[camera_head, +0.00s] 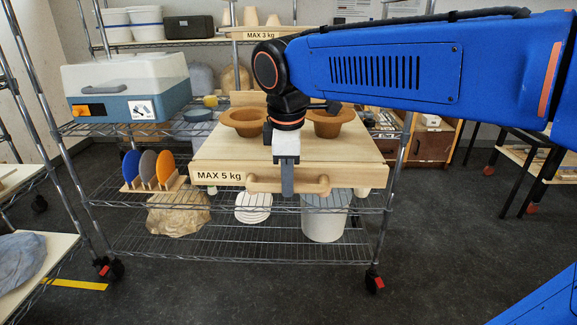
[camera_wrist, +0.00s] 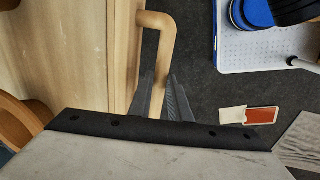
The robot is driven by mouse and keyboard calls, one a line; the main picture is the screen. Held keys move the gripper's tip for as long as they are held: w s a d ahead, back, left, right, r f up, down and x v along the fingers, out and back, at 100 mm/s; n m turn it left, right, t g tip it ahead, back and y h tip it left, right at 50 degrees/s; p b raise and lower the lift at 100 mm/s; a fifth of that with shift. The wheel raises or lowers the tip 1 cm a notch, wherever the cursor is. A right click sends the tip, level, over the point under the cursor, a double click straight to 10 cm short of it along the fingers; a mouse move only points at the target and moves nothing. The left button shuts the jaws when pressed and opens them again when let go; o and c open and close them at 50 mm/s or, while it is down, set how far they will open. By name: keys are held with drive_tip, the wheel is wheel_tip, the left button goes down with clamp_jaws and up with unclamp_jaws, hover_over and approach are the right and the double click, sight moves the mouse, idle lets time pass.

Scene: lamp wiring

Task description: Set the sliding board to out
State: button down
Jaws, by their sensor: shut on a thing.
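The sliding board (camera_head: 345,153) is a pale wooden board at mid height on the wire rack, with a front panel marked "MAX 5 kg". It projects forward over the lower shelf; its exact travel cannot be told. A wooden bar handle (camera_head: 316,186) is on its front. My gripper (camera_head: 288,188) points down at the handle's middle and is shut on it. In the wrist view the handle (camera_wrist: 157,48) passes between the fingers of my gripper (camera_wrist: 162,95), beside the board (camera_wrist: 60,55).
Two brown bowls (camera_head: 245,121) (camera_head: 328,124) stand on the board. A blue-and-white case (camera_head: 128,88) is to its left. Coloured discs (camera_head: 165,165), a rock and a white bucket (camera_head: 325,215) are below. The floor in front of the rack is clear.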

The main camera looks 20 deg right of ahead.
drive_tip(key=shift+s+a, duration=0.3)
drive_tip(key=shift+s, duration=0.5)
drive_tip(key=shift+s+a, duration=0.25)
drive_tip(key=shift+s, duration=0.55)
drive_tip(key=c, duration=1.6)
unclamp_jaws()
drive_tip(key=shift+s, duration=0.15)
drive_tip(key=shift+c, duration=0.2)
drive_tip(key=s+a+r, duration=0.1)
drive_tip(key=s+r, duration=0.2)
drive_tip(key=r, duration=1.4)
drive_tip(key=shift+r, duration=0.1)
drive_tip(key=s+d+f+m+t, duration=0.1)
drive_tip(key=d+f+m, duration=0.3)
drive_tip(key=f, duration=0.6)
drive_tip(key=s+d+f+m+t, duration=0.1)
drive_tip(key=s+d+f+m, duration=0.3)
drive_tip(key=f, duration=0.6)
drive_tip(key=s+d+f+m, duration=0.2)
drive_tip(key=d+f+m, duration=0.4)
drive_tip(key=f, duration=0.4)
drive_tip(key=shift+s+d+f+t+y, duration=0.3)
drive_tip(key=shift+s+d+f+t, duration=0.1)
drive_tip(key=shift+d, duration=0.2)
